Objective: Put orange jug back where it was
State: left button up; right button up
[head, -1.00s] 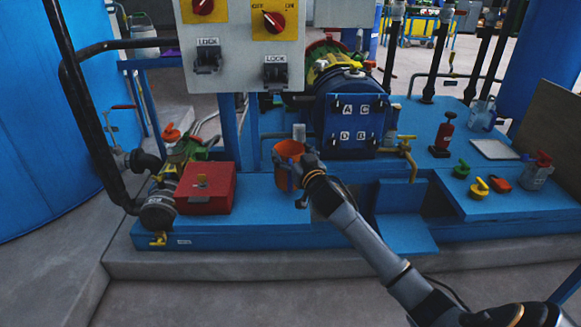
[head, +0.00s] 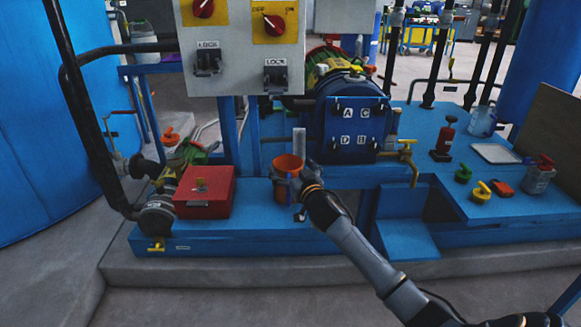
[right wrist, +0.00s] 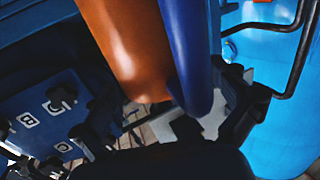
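The orange jug (head: 287,191) is upright, over the blue platform between the red box and the dark blue vessel. Its blue handle faces my right gripper (head: 295,185). In the right wrist view, the jug's orange body (right wrist: 125,45) and blue handle (right wrist: 190,50) fill the upper middle, and my right gripper (right wrist: 205,125) is closed around the handle. I cannot tell whether the jug's base touches the platform. My left gripper is out of view.
A red box (head: 205,192) stands left of the jug. A clear cylinder (head: 299,140) is just behind it. The dark blue vessel (head: 350,125) with a lettered front stands at the back right, near a yellow-handled tap (head: 408,160). A grey control panel (head: 243,45) hangs above.

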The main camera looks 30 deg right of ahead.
dwell(0.3)
jog(key=s+a+p, duration=0.2)
jog(key=s, duration=1)
jog(key=s+a+f+g, duration=0.7)
jog(key=s+a+f, duration=0.2)
jog(key=s+f, duration=0.3)
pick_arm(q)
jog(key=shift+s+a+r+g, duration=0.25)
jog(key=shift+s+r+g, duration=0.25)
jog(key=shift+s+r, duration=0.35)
pick_arm(e)
jog(key=s+a+f+n+g+y, duration=0.1)
jog(key=s+a+f+n+g, duration=0.1)
jog(key=s+a, duration=0.3)
jog(key=s+a+f+n+g+y, duration=0.2)
jog(key=s+a+f+g, duration=0.2)
jog(key=s, duration=0.9)
jog(key=shift+s+a+g+y, duration=0.3)
jog(key=shift+a+g, duration=0.2)
jog(key=shift+a, duration=0.5)
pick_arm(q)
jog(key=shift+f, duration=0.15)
